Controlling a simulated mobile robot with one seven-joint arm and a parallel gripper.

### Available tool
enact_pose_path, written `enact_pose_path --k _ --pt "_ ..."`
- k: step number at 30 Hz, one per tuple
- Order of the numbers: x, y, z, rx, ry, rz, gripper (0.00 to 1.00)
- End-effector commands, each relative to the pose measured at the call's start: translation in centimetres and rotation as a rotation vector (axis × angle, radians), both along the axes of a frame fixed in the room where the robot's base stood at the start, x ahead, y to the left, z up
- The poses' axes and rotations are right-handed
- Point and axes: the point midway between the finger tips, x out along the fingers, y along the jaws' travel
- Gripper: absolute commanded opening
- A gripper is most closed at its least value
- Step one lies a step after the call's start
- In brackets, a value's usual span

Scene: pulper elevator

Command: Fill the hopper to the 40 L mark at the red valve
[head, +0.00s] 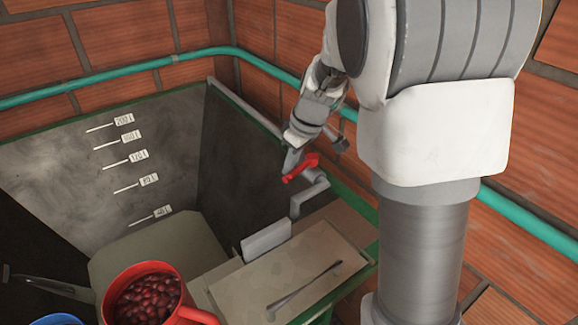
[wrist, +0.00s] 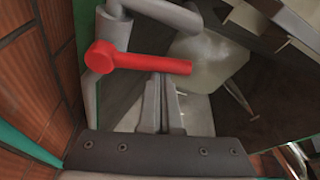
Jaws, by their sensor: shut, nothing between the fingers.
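The red valve (head: 300,168) is a lever on a grey pipe at the hopper's right rim. In the wrist view the red lever (wrist: 140,62) lies crosswise, its round hub at left. My gripper (head: 292,160) is at the valve; in the wrist view its fingers (wrist: 165,78) are together and empty, their tips beside the lever. I cannot tell whether they touch it. The hopper (head: 230,165) is a dark, green-rimmed tank with level marks on its left wall, the 40 L mark (head: 163,212) lowest. I see no clear water line. A bent grey spout (head: 312,193) points down inside.
A red mug of dark red cherries (head: 147,297) stands at the bottom, with a blue rim (head: 57,320) beside it. A beige lid with a bar handle (head: 290,270) is at front right. A teal pipe (head: 110,75) runs along the brick walls.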

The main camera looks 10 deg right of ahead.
Motion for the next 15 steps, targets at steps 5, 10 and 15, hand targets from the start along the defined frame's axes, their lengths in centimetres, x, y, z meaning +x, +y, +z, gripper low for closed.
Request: enact_pose_path --k 5,10,15 --pt "-0.6 -0.6 -0.7 -0.001 -0.005 0.109 0.00" --pt "-1.4 -1.1 -0.7 -0.002 -0.003 0.242 0.00" --pt "-2.1 -1.7 -0.4 -0.002 -0.002 0.305 0.00"
